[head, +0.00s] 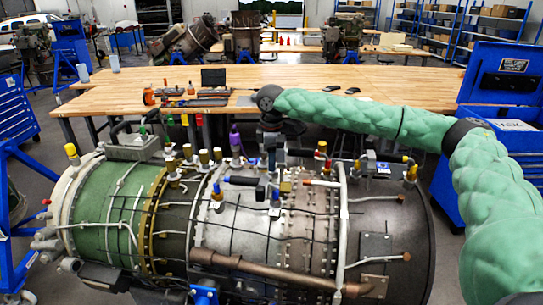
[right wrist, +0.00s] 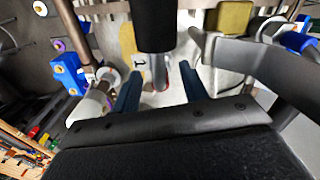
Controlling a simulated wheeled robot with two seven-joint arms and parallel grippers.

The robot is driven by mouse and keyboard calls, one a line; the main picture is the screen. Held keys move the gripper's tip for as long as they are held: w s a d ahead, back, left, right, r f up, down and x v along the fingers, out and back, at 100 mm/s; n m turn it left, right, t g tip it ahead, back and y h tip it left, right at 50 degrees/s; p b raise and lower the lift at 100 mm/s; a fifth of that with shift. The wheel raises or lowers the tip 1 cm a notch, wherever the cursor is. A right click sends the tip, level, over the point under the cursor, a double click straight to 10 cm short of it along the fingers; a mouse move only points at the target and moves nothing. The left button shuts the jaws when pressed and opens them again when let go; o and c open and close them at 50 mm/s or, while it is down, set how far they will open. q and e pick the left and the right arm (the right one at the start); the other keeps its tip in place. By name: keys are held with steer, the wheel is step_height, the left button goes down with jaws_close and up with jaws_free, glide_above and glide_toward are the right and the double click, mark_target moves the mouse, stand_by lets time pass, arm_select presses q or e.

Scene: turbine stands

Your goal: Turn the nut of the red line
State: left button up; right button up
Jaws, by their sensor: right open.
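The turbine engine (head: 370,220) lies across the front of the head view, with a green left section and a bare metal middle and right. Several small coloured caps and fittings stand along its top. A thin pipe with a red end (head: 307,183) lies on top, right of my right gripper (head: 272,168). That gripper points down over the engine. In the right wrist view its two dark blue fingers (right wrist: 158,85) are apart. My left gripper is out of view.
A blue block fitting (right wrist: 66,72) and a brass-coloured block (right wrist: 236,17) sit close around the fingers. A grey curved pipe (right wrist: 255,62) passes at the right. Behind the engine stands a wooden workbench (head: 300,78) with tools. A blue cabinet (head: 500,130) stands at right.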

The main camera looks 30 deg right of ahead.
steer(key=shift+s+f, duration=0.1)
steer(key=shift+f, duration=0.15)
steer(key=shift+f, duration=0.1)
steer(key=shift+c, duration=0.4)
jaws_close()
